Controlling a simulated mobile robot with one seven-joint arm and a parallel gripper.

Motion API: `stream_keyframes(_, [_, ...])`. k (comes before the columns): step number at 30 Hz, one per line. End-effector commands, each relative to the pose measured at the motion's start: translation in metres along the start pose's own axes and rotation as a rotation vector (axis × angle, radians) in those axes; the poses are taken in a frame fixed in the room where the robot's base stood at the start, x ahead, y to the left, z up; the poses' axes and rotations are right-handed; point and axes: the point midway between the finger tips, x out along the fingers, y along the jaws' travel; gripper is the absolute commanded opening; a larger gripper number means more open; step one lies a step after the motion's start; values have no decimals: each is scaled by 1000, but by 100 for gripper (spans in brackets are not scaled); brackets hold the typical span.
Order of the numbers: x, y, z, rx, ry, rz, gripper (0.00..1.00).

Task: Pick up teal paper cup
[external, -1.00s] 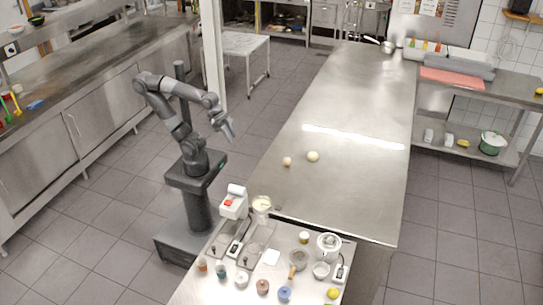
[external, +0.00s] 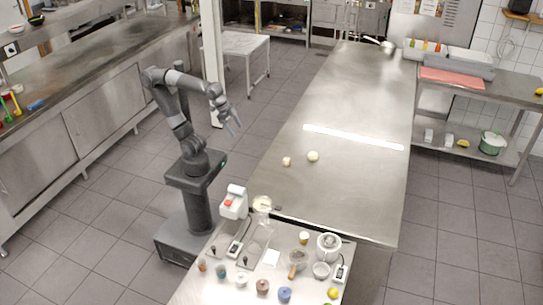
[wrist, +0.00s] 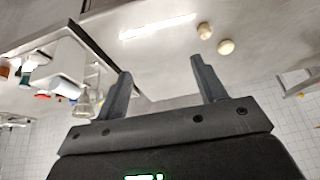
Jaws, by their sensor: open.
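A small teal cup (external: 220,271) stands upright near the front left of the table in the external view, beside a reddish-brown cup (external: 202,265). In the wrist view a small teal shape at the far left (wrist: 25,80) may be the same cup, but it is too small to be sure. My gripper (external: 233,122) is open and empty, high above the floor left of the long steel counter, well away from the cup. Its two spread fingers also show in the wrist view (wrist: 162,67).
A white device with a red part (external: 233,203) and a glass flask (external: 262,205) stand behind the cups. Several small jars, a mortar (external: 328,247) and a yellow lemon (external: 333,293) are to the right. Two round pale items lie on the otherwise clear long counter (external: 350,110).

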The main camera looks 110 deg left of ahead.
Motion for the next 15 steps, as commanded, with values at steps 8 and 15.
stream_keyframes(8, [14,50,-78,11,-5,-91,64])
stream_keyframes(15, [32,135,-142,15,77,-177,64])
